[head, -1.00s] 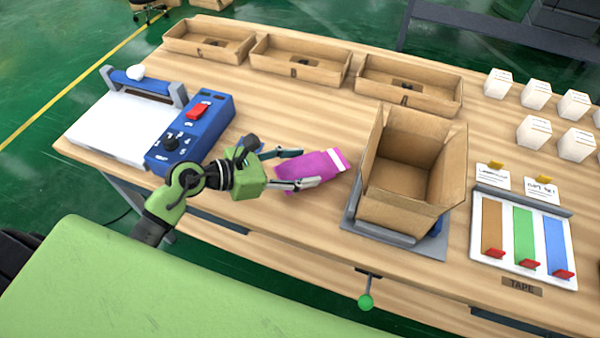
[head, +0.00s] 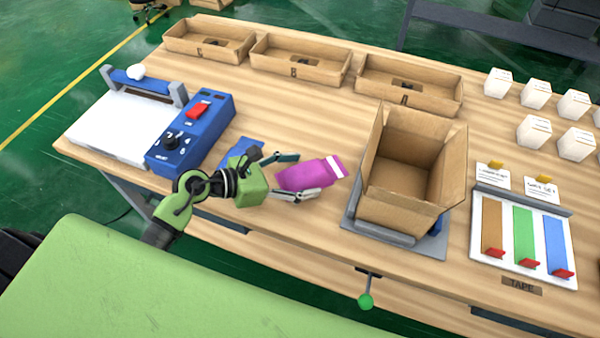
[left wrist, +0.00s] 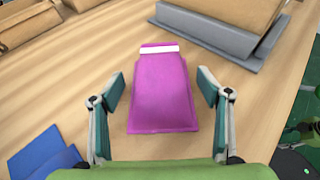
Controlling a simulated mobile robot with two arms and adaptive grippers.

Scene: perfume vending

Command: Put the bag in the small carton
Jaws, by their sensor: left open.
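The purple bag (head: 305,175) with a white band lies on the wooden table, left of the small carton. In the left wrist view the bag (left wrist: 162,92) lies between my fingers, with a gap on each side. My left gripper (head: 305,176) is open around the bag and not closed on it; it also shows in the left wrist view (left wrist: 164,95). The small carton (head: 412,170) stands open and empty-looking, flaps up, on a grey stand (head: 400,236). Its lower corner shows in the left wrist view (left wrist: 235,8). My right gripper is not in view.
A blue control box (head: 188,135) joins a white-topped machine (head: 120,125) at the left. Shallow trays (head: 300,62) line the back. White boxes (head: 535,95) and a tape rack (head: 525,235) are at the right. A blue item (head: 246,149) lies behind my left gripper.

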